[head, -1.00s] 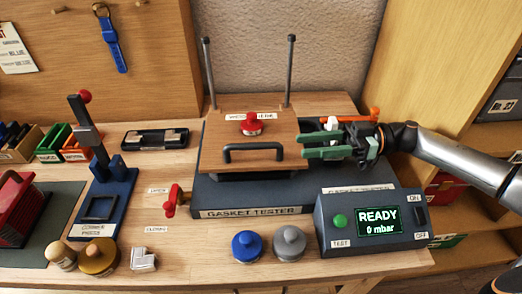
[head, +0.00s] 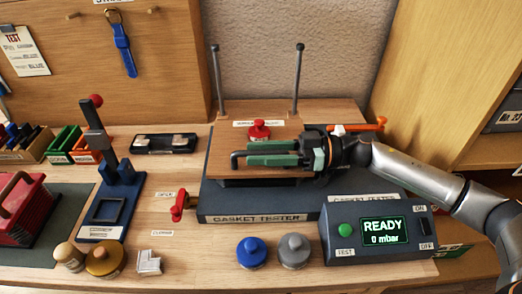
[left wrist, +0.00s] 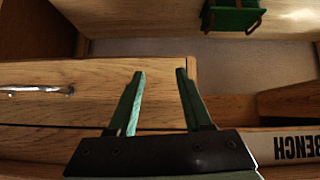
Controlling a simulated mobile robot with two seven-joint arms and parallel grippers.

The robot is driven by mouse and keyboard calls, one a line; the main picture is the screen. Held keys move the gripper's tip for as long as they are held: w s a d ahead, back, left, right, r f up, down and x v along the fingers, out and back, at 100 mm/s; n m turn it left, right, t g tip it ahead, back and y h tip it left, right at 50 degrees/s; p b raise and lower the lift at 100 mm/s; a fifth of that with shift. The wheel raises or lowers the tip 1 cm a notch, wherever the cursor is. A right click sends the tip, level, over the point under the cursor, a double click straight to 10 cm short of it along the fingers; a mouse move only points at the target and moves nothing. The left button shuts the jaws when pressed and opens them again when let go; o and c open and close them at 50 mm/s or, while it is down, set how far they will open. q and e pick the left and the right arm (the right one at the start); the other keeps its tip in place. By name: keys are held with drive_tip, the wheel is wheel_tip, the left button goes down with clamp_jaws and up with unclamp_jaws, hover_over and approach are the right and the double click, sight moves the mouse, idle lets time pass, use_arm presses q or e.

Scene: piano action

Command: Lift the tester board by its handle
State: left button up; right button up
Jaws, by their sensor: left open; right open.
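The wooden tester board (head: 224,148) lies on the dark gasket tester base (head: 215,200), with a red knob (head: 259,130) on top. Its black handle (head: 237,158) is at the front and mostly hidden by my right gripper; its left end shows. My right gripper (head: 249,153) comes in from the right, open, its two green fingers reaching left along the handle bar. I cannot tell whether they touch it. My left gripper (left wrist: 160,74) is open and empty in the left wrist view, away from the board; it is out of the head view.
Two grey posts (head: 216,80) (head: 297,78) rise behind the board. A control box (head: 340,255) reading READY, 0 mbar stands at front right. A red lever (head: 180,205) is left of the base; blue (head: 251,251) and grey (head: 294,251) knobbed weights stand in front.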

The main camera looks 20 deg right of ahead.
clamp_jaws()
idle(0.4)
idle(1.1)
